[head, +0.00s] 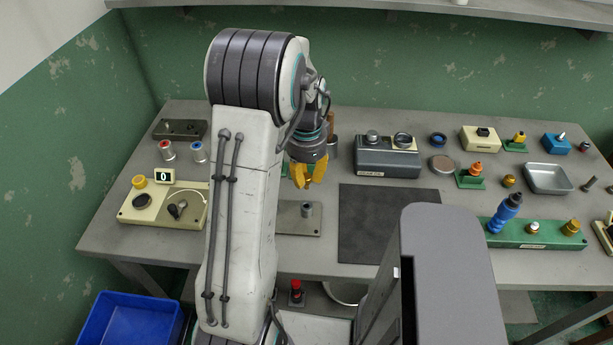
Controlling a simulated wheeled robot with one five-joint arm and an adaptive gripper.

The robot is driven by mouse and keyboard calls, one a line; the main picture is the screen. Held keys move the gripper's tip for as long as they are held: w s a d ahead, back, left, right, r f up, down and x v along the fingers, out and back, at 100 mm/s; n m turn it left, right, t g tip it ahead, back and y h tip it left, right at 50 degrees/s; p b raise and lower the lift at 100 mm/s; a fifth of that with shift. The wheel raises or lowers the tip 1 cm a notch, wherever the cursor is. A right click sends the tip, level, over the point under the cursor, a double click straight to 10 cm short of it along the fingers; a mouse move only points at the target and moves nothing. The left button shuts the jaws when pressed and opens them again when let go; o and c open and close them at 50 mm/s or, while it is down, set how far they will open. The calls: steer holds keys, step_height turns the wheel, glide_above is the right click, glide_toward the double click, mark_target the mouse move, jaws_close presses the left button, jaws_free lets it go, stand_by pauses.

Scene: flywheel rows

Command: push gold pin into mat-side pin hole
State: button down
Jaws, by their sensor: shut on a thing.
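My gripper (308,178), with yellow fingers, points down above the grey base plate (286,220) left of the dark mat. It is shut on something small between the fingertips. This is most likely the gold pin, but it cannot be told apart from the yellow fingers. A short grey cylinder (307,209) stands on the plate, just below the fingertips, with a gap between. The pin holes cannot be made out, and my arm hides the left part of the plate.
The dark mat (372,238) is bare. A grey box device (387,163) stands behind it. A cream panel (150,210) with a knob is at the left. Small parts and a tray (548,179) stand farther back.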

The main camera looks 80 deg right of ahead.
steer(key=b, duration=0.5)
glide_above(307, 202)
steer(key=a, duration=0.1)
steer(key=shift+a+f, duration=0.1)
steer(key=shift+f, duration=2.8)
steer(key=shift+f+b, duration=2.05)
steer(key=c, duration=1.1)
jaws_free()
step_height(307, 202, up, 12)
steer(key=shift+a, duration=0.1)
